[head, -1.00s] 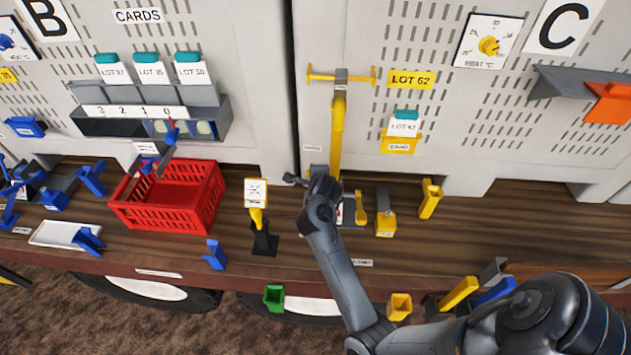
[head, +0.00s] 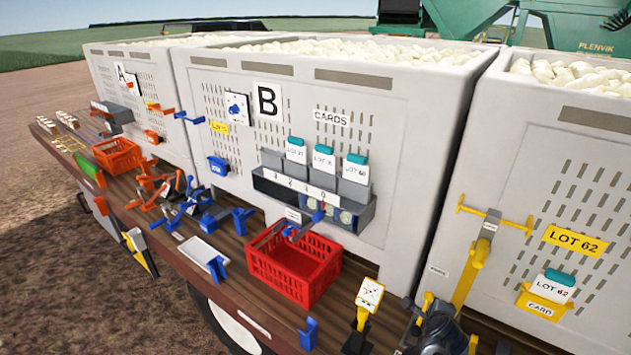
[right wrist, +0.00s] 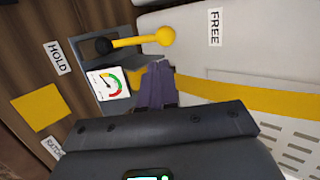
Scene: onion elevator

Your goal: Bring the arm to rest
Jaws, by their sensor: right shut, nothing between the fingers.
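My left gripper is in neither view.
A red basket (head: 295,265) stands on the wooden shelf left of my arm. A yellow stand with a white card (head: 369,294) is nearer. White bins full of onions (head: 330,50) rise behind the shelf. Labels HOLD (right wrist: 57,57) and FREE (right wrist: 214,27) flank the lever.

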